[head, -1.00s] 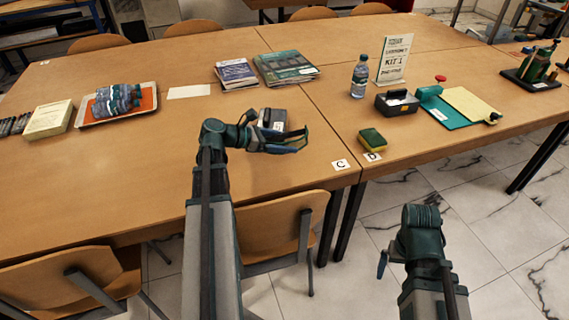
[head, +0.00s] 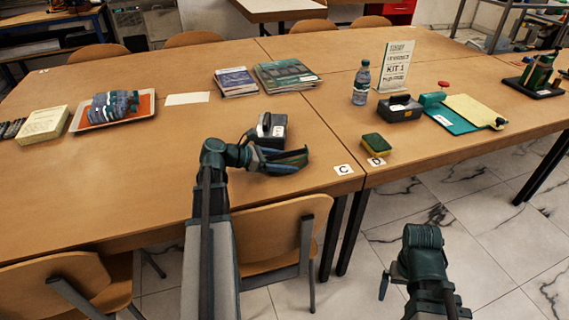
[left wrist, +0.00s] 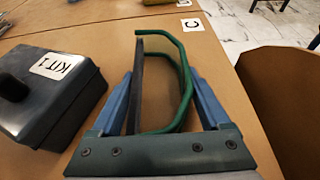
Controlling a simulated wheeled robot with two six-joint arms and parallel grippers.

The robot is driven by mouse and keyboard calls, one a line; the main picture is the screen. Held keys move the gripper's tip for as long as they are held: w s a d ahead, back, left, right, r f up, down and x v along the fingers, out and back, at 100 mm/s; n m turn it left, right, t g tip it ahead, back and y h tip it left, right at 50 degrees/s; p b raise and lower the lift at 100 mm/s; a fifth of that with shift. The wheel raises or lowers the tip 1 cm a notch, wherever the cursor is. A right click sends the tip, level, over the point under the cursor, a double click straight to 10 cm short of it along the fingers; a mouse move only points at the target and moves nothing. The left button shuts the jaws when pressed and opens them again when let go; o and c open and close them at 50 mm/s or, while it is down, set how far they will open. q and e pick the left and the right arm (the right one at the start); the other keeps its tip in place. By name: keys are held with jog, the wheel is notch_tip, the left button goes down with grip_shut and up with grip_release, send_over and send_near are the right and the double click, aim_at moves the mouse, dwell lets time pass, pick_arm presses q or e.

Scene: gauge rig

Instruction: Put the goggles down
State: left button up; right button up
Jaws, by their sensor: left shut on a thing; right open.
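The goggles (left wrist: 183,80), with a green frame and a dark edge, are between the blue fingers of my left gripper (left wrist: 168,95) in the left wrist view. In the head view my left gripper (head: 283,163) is shut on the goggles (head: 292,155), low over the near edge area of the left table. I cannot tell whether they touch the tabletop. My right gripper (head: 386,282) is open, low in front of the tables over the floor, and partly hidden by its own arm.
A dark KIT 1 box (head: 271,131) stands just behind the goggles; it also shows in the left wrist view (left wrist: 55,100). A C label (head: 343,169) and a sponge (head: 376,145) lie to the right. A chair (head: 270,235) stands below.

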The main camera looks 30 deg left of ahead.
pick_arm(q)
jog(key=shift+f, duration=0.15)
jog(key=o, duration=1.2)
jog(key=shift+o, duration=0.2)
jog(key=shift+r, duration=0.3)
jog(key=p+v, duration=0.4)
jog(key=v, duration=0.8)
jog(key=shift+f+p, duration=0.1)
jog(key=shift+p, duration=0.25)
jog(key=b+x, duration=0.5)
jog(key=x, duration=0.7)
jog(key=shift+f, duration=0.2)
jog(key=shift+r, duration=0.2)
